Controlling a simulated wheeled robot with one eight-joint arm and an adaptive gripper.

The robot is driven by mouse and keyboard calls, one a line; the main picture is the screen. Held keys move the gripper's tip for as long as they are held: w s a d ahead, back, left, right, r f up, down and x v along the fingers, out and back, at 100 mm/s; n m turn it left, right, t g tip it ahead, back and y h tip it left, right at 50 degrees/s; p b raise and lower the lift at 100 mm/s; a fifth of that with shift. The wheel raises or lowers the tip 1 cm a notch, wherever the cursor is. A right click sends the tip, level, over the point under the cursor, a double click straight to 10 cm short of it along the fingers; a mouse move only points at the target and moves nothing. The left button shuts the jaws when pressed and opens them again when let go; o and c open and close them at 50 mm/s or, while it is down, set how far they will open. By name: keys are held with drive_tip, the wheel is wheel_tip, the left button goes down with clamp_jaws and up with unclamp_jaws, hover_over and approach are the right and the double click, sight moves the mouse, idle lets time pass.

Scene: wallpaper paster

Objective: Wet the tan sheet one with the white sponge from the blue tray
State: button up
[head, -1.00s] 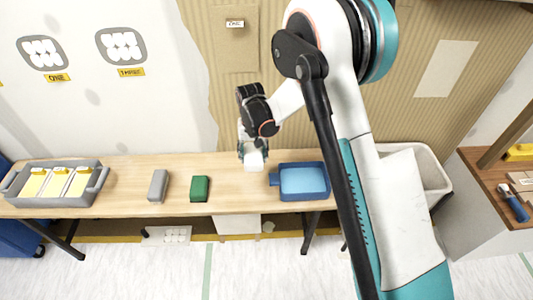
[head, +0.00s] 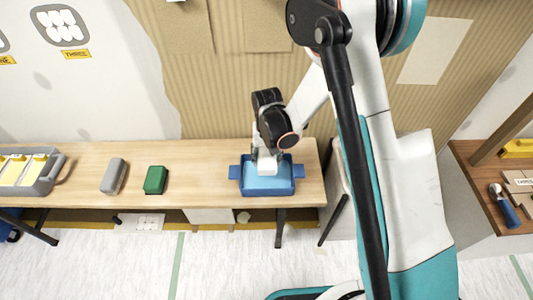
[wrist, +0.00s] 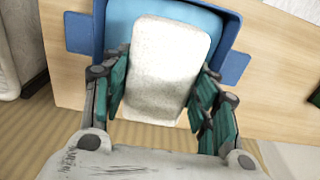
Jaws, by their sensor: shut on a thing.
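My gripper (head: 266,154) is shut on the white sponge (wrist: 165,65), its green-padded fingers on either side of it in the wrist view. The sponge also shows below the gripper in the head view (head: 264,168). It is over or in the blue tray (head: 293,186), which holds light-blue liquid. I cannot tell whether the sponge touches the liquid. A tan sheet (head: 185,28), likely sheet one, hangs on the ribbed wall at the top of the head view, its label cut off. A second tan sheet (head: 267,27) hangs to its right.
A green block (head: 155,180) and a grey block (head: 115,176) lie left of the blue tray on the wooden table (head: 210,170). A grey tray (head: 46,182) with yellow-topped items is at the far left. A side bench (head: 480,195) with tools stands at right.

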sight(267, 162)
wheel_tip(267, 162, down, 3)
drive_tip(key=shift+f+b, duration=0.1)
drive_tip(key=shift+b, duration=0.65)
drive_tip(key=shift+f, duration=1.75)
drive_tip(key=shift+f, duration=0.15)
drive_tip(key=shift+f, duration=0.35)
drive_tip(key=shift+f, duration=0.35)
drive_tip(key=shift+f, duration=0.3)
drive_tip(key=shift+f, duration=0.4)
drive_tip(key=shift+r, duration=0.15)
drive_tip(key=shift+r, duration=4)
